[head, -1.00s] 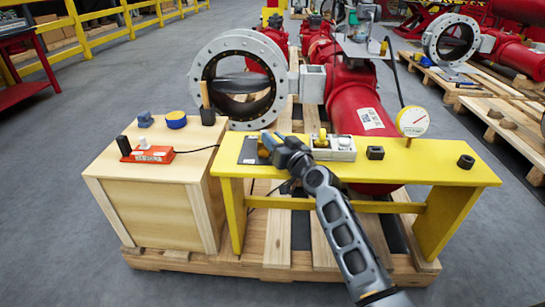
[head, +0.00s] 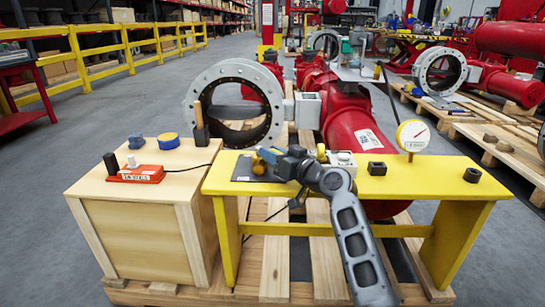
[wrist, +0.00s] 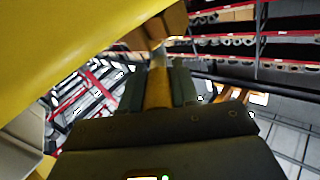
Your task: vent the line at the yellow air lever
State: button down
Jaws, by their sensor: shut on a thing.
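The yellow air lever (head: 258,166) shows as a small yellow piece at the left of the yellow bench top, over a dark grey plate (head: 243,168). My gripper (head: 268,157) reaches in from the right, low over the bench, and largely hides the lever. In the wrist view my gripper (wrist: 160,90) is shut on the yellow lever (wrist: 157,88), which stands between the two dark fingers. The lever's exact angle and its mount are hidden in the head view.
A yellow bench (head: 420,180) carries a pale block (head: 342,160), two dark nuts and a round gauge (head: 412,135). Red flanged piping (head: 345,120) stands behind. Grey floor lies left.

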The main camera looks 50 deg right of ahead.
jog(key=shift+r, duration=0.1)
jog(key=c, duration=0.8)
grip_release()
jog(key=shift+s, duration=0.1)
jog(key=shift+c, duration=0.2)
jog(key=shift+s+a+p, duration=0.2)
jog(key=shift+s+a, duration=0.05)
jog(key=shift+s, duration=1.05)
jog(key=shift+s+a+p, duration=0.15)
jog(key=shift+s+a, duration=0.05)
jog(key=shift+s, duration=1.05)
jog(key=shift+s+a+p, duration=0.2)
jog(key=shift+s+a, duration=0.05)
jog(key=shift+s, duration=1.05)
